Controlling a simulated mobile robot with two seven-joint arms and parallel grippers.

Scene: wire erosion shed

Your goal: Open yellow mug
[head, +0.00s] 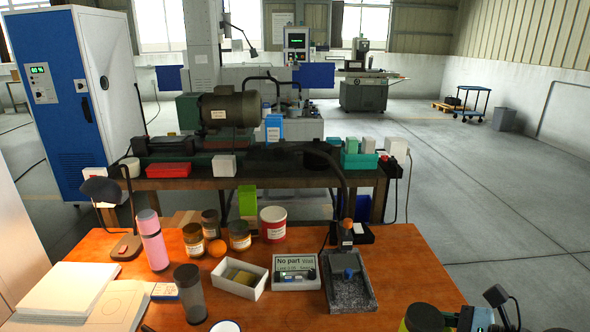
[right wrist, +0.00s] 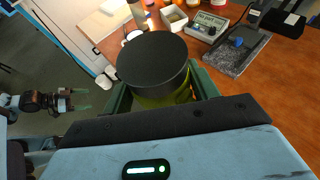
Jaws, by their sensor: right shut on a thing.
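The yellow mug (right wrist: 158,97) is in my right gripper (right wrist: 163,88), with a green finger on either side of its body. A wide, dark round lid (right wrist: 152,60) sits on it and hides most of the body in the right wrist view. In the head view the mug (head: 424,318) shows at the bottom right edge, partly cut off, with my right gripper (head: 470,320) beside it. My left gripper (right wrist: 80,100) shows at the left of the right wrist view. Its green fingers are apart with nothing between them, away from the mug.
The orange-brown table (head: 410,265) holds a pink bottle (head: 152,240), a dark tumbler (head: 190,293), several jars, a white box (head: 241,290), a display unit (head: 295,272) and a stone-based stand (head: 350,288). The table's right side is fairly clear.

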